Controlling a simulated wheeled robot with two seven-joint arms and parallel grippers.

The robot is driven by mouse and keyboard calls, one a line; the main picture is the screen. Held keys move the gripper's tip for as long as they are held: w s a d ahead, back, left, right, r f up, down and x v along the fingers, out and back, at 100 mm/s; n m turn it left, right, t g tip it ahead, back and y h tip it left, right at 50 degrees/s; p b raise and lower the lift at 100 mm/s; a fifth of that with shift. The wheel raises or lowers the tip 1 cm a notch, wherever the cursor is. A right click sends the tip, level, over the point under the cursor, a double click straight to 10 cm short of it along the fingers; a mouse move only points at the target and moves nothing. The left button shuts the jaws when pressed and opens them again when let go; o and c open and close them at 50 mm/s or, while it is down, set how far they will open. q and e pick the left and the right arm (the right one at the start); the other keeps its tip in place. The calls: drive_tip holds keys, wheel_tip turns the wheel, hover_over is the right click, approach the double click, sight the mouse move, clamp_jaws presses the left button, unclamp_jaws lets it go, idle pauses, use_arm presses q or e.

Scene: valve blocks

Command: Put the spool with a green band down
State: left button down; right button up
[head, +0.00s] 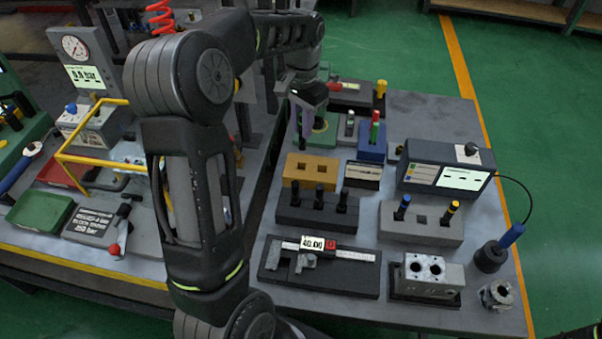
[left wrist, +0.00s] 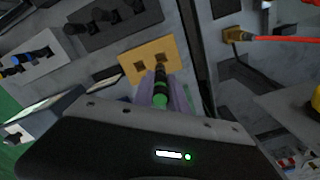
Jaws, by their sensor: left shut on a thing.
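My left gripper (head: 304,122) is above the far part of the right-hand table, behind the yellow block. In the left wrist view, its pale purple fingers (left wrist: 166,97) are shut on a dark spool with a green band (left wrist: 160,86). The spool's far end overlaps one hole of the yellow block (left wrist: 148,54); I cannot tell whether it is above the hole or in it. My right gripper is not in view.
Right of the yellow block stand a small black-and-white sign (head: 362,175) and a blue block (head: 372,144). A black block (head: 318,211) with dark spools is in front. A grey block (head: 421,224) holds blue-banded and yellow-banded spools. A display box (head: 446,170) stands at right.

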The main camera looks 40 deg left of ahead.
sight(301, 149)
use_arm(q)
drive_tip(key=shift+a+r, duration=0.1)
drive_tip(key=shift+a, duration=0.1)
drive_tip(key=shift+f+p, duration=0.5)
drive_tip(key=shift+f, duration=2.65)
wheel_tip(301, 149, down, 4)
drive_tip(key=shift+d+r+p, duration=0.1)
drive_tip(key=shift+r+p, duration=0.1)
drive_tip(key=shift+p, duration=0.2)
drive_tip(key=shift+f, duration=0.1)
drive_tip(key=shift+f, duration=0.1)
